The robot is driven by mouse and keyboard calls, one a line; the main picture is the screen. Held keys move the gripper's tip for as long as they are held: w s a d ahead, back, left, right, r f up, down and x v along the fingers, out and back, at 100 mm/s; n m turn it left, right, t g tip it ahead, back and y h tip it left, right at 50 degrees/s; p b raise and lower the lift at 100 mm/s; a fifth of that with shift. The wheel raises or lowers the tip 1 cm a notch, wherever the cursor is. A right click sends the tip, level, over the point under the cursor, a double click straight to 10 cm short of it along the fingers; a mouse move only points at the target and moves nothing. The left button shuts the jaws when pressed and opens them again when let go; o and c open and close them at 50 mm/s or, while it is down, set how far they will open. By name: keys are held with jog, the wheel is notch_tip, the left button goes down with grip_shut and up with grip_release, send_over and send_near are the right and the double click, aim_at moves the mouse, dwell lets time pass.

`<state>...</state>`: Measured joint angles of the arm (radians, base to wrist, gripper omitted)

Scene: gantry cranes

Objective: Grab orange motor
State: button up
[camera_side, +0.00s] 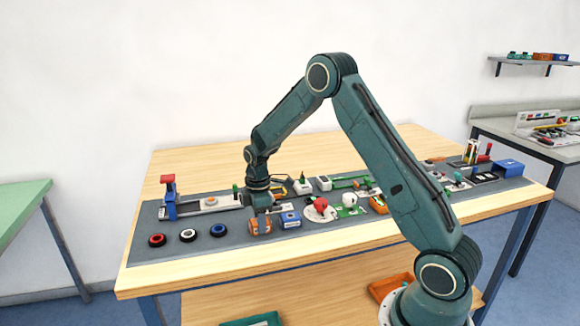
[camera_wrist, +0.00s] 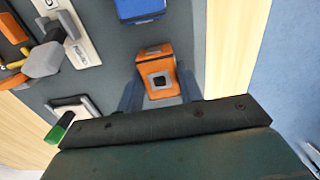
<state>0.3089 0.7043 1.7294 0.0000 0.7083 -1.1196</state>
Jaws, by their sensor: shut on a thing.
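The orange motor (camera_side: 260,226) is a small boxy orange block with a dark square on its face. It sits on the grey mat (camera_side: 228,240) on the wooden table. In the wrist view the orange motor (camera_wrist: 157,69) lies between the two dark fingers of my gripper (camera_wrist: 160,98). My gripper (camera_side: 261,208) points down over the motor and is shut on it. In the side view the fingers are small and partly merge with the motor. I cannot tell whether the motor touches the mat.
A blue block (camera_side: 290,219) stands close to the right of the motor. A blue ring (camera_side: 218,230), a white ring (camera_side: 188,235) and a red ring (camera_side: 157,240) lie to the left. A rail with a red-topped post (camera_side: 168,190) stands behind them. Several parts crowd the mat's right side.

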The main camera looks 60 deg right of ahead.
jog(key=shift+r, duration=3.75)
jog(key=shift+r, duration=0.1)
